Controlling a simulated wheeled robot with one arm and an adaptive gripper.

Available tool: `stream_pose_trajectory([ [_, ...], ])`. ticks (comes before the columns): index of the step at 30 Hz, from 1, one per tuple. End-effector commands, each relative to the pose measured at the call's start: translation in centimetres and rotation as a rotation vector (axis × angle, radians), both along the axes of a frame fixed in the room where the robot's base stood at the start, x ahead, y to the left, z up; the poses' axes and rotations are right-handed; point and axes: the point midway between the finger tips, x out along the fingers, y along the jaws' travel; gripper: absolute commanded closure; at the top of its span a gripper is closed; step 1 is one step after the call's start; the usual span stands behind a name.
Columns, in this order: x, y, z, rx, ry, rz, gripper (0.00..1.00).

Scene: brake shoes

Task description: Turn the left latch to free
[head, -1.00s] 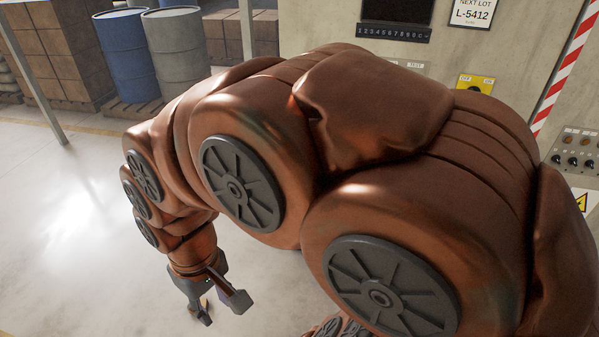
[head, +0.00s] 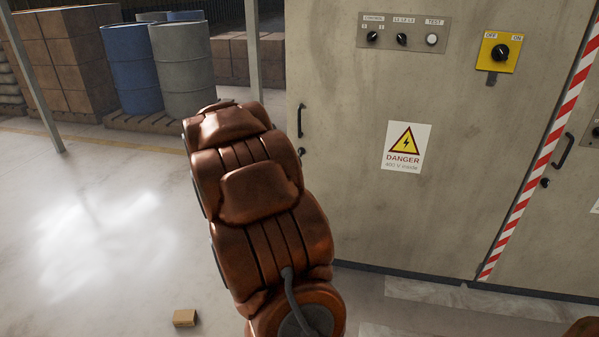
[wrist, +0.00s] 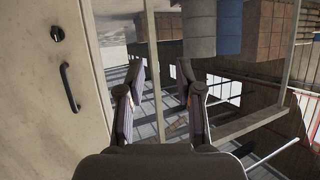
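The left latch (head: 302,152) is a small black knob on the left edge of the grey cabinet, just below a black handle (head: 300,120). My arm's upper end is close beside it in the head view. The wrist view shows a black knob (wrist: 57,34) and a black handle (wrist: 69,88) on the cabinet face at the left. The knob's exact turn is too small to read. My gripper (wrist: 158,80) is open and empty, with its two fingers apart, to the right of the knob and handle. In the head view the gripper is hidden behind my arm.
A second handle (head: 563,152) and knob (head: 544,182) sit right of the striped tape. The cabinet (head: 340,200) carries switches (head: 402,38), a yellow OFF/ON switch (head: 498,52) and a danger sign (head: 406,146). A small box (head: 185,317) lies on the floor.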

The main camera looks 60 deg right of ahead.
Motion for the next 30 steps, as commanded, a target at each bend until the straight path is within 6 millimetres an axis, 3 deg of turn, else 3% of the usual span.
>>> stream_pose_trajectory([
  [1, -0.6, -3.2, -2.9, -0.045, -0.027, -0.056, 0.65],
  [6, -3.5, -11.5, -5.9, -0.206, -0.112, -0.222, 0.65],
  [9, -5.4, -14.9, -7.0, -0.284, -0.142, -0.297, 0.65],
  [12, -6.9, -17.1, -7.6, -0.342, -0.163, -0.350, 0.65],
  [18, -8.2, -18.8, -7.8, -0.388, -0.176, -0.391, 0.65],
  [30, -6.8, -22.2, -7.9, -0.388, -0.175, -0.390, 0.65],
])
